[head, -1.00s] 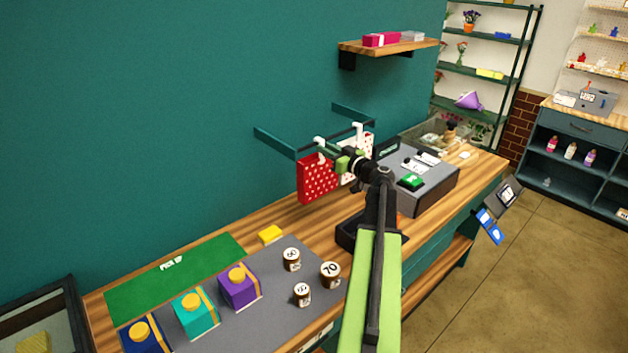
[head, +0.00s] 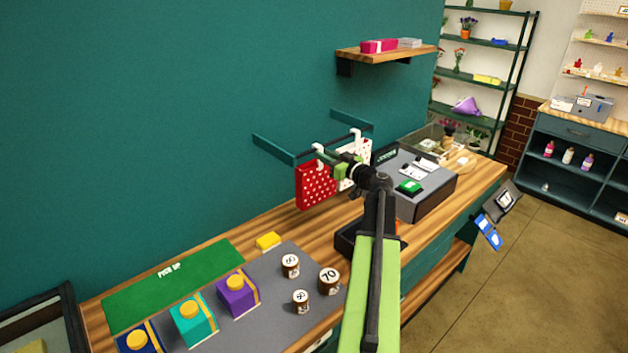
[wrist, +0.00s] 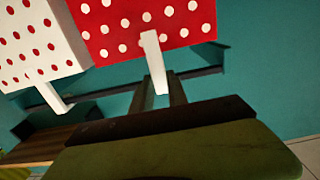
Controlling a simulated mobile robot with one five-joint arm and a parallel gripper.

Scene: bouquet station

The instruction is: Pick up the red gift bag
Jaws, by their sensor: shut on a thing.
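The red gift bag (head: 315,187) with white dots hangs at the wall rail (head: 335,143), its white handle up at the rod. My gripper (head: 338,168) is at the bag's upper right side in the head view. In the wrist view the red bag (wrist: 145,25) fills the upper middle, and its white handle strap (wrist: 155,62) runs down between the fingers of my gripper (wrist: 161,92). My gripper is shut on this strap. I cannot tell whether the handle is clear of the rod.
A white bag with red dots (wrist: 35,40) hangs close beside the red one. The wooden counter (head: 290,215) lies below with a grey register (head: 425,185), a dark tray (head: 350,240), numbered jars (head: 329,279) and coloured boxes (head: 238,295). A wall shelf (head: 390,54) is above.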

